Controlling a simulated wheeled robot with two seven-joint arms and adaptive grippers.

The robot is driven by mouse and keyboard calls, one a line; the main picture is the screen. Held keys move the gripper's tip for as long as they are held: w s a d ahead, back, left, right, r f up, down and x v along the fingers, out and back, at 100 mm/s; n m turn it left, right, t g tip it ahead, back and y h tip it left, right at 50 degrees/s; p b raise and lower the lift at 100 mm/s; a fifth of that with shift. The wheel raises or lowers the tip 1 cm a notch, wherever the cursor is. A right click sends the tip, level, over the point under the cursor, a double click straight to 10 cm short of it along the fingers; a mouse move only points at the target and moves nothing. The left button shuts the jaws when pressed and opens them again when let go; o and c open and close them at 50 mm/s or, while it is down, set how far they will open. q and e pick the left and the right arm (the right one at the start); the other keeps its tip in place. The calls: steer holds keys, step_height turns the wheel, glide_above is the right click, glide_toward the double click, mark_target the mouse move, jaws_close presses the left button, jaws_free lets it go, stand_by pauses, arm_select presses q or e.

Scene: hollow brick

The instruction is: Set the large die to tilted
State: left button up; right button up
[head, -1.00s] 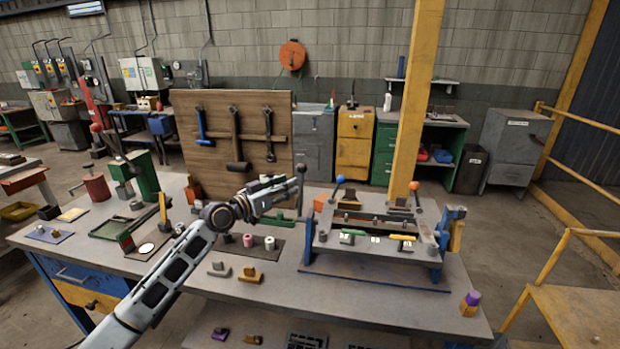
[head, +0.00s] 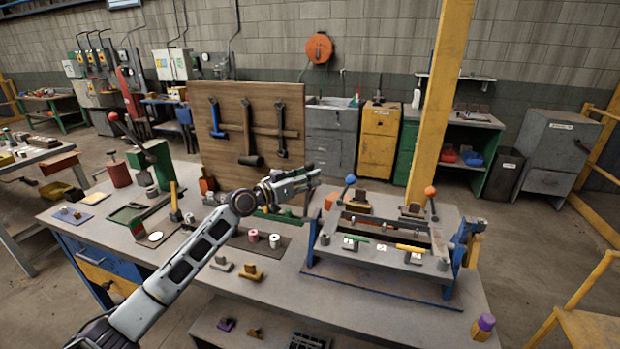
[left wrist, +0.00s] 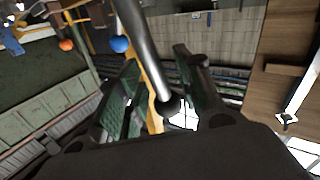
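A metal fixture in a blue frame (head: 385,280) stands on the right of the bench. It has a flat grey top, a blue-knobbed lever (head: 350,180) and an orange-knobbed lever (head: 430,191). I cannot tell which part is the large die. My left gripper (head: 312,176) is in the air just left of the fixture. In the left wrist view its fingers stand apart, with a grey metal rod (left wrist: 143,45) running in between them; clear gaps show, and I cannot tell whether they touch it. The orange (left wrist: 66,44) and blue knobs (left wrist: 120,44) show beyond. My right gripper is out of view.
A wooden tool board (head: 250,165) stands behind my left arm. Small blocks (head: 250,272), white and pink rolls (head: 253,236) and a green press (head: 153,165) are on the bench. A yellow post (head: 440,100) rises behind the fixture. A purple-capped item (head: 484,325) is at the front right.

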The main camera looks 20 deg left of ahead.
arm_select(q)
steer(key=c, duration=0.7)
steer(key=shift+r, duration=0.15)
jaws_close()
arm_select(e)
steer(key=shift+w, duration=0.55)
